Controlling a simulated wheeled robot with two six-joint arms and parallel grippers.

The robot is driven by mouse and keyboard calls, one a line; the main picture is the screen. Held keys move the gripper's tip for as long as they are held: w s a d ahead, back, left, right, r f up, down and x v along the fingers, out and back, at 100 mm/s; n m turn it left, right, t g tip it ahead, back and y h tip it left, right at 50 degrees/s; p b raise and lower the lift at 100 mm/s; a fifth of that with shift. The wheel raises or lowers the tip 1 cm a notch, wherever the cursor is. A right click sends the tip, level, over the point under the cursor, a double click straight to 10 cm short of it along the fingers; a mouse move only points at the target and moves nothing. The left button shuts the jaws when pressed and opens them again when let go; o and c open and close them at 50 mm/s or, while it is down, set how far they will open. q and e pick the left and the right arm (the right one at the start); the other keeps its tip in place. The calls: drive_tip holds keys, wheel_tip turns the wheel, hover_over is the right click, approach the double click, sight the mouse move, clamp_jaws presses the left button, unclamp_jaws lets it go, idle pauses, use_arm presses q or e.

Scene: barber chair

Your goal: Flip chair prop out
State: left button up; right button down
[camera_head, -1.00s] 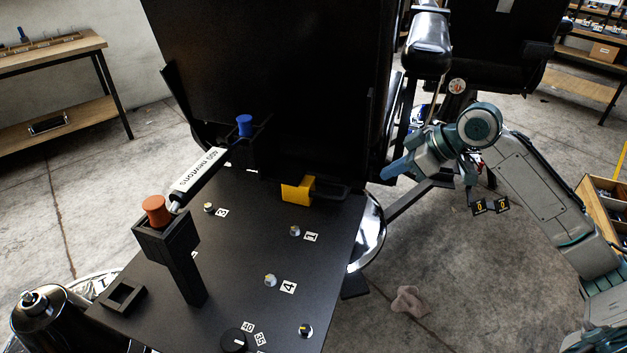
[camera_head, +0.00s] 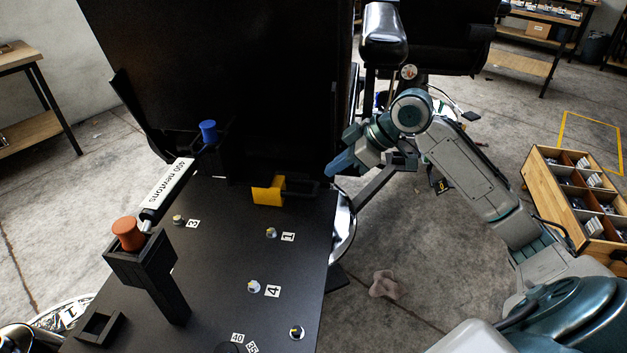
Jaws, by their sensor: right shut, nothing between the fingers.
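A large black upright panel (camera_head: 220,75) rises behind a flat black board (camera_head: 215,255) with numbered knobs. A gas strut (camera_head: 170,183) marked "400 newtons" leans beside an orange-topped black post (camera_head: 128,234). A blue knob (camera_head: 208,131) and a yellow block (camera_head: 267,193) sit near the panel's foot. I cannot tell which part is the prop. My right gripper (camera_head: 341,165) is shut and empty, its blue fingertips just right of the panel's lower right edge; contact is unclear. My left gripper is not in view.
A padded black armrest (camera_head: 384,38) and chair parts stand behind my right arm. A wooden crate (camera_head: 580,205) with compartments is at right. A pink cloth (camera_head: 385,285) lies on the floor. Open floor lies between the board and crate.

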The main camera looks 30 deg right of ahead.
sight(314, 188)
drive_tip(key=p+x, duration=0.1)
drive_tip(key=x, duration=0.5)
drive_tip(key=shift+w+a+f, duration=0.2)
drive_tip(key=shift+f, duration=0.05)
drive_tip(key=shift+a+f, duration=0.1)
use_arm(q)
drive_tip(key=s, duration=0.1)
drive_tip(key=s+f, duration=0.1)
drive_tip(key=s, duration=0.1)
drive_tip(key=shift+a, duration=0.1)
use_arm(e)
drive_tip(key=shift+w+f, duration=0.1)
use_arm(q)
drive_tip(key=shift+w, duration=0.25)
